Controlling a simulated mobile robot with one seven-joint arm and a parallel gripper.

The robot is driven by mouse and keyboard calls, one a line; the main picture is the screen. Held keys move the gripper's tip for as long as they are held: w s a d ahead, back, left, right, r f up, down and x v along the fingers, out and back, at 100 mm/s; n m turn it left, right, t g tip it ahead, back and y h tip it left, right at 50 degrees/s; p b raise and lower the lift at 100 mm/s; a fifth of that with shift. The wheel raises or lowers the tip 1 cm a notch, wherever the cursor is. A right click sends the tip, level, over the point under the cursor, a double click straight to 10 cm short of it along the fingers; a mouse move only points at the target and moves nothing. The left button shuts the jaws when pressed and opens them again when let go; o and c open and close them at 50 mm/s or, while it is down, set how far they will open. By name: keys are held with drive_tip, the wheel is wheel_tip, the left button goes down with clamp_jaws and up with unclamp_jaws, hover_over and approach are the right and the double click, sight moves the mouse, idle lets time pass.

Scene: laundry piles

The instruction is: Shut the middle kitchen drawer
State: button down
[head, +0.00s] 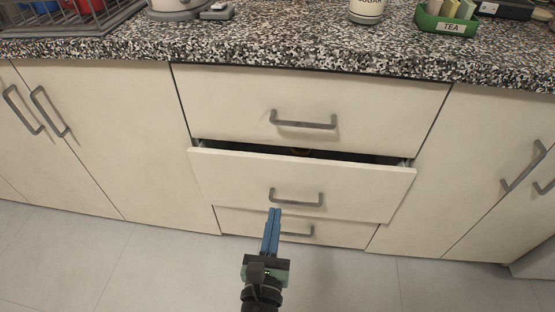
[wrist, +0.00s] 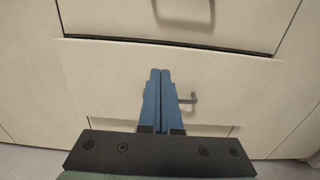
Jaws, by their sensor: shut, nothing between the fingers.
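The middle drawer (head: 250,180) stands partly open in the head view, its front jutting out below the shut top drawer (head: 240,105). A dark gap shows along its upper edge. Its grey bar handle (head: 296,198) is on the front. My gripper (head: 274,210) has its two blue fingers shut together, with nothing between them. In the head view the fingertips overlap the drawer front just left of the handle's lower part. I cannot tell whether they touch it. In the wrist view the fingers (wrist: 160,72) point at a pale drawer front (wrist: 110,75) with a grey handle (wrist: 188,99) to their right.
The bottom drawer (head: 350,236) is shut beneath. Cupboard doors (head: 110,130) with grey handles flank the drawers. The speckled countertop (head: 270,45) above holds a sugar jar (head: 367,10), a green tea box (head: 446,22) and a dish rack (head: 70,25). The tiled floor in front is clear.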

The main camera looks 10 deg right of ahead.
sight(284, 161)
drive_tip(key=b+x, duration=0.1)
drive_tip(key=x, duration=1.2)
drive_tip(key=shift+d+b, duration=0.1)
drive_tip(key=shift+b, duration=0.2)
drive_tip(key=shift+w, duration=0.15)
drive_tip(key=shift+b+x, duration=0.4)
drive_tip(key=shift+x, duration=0.8)
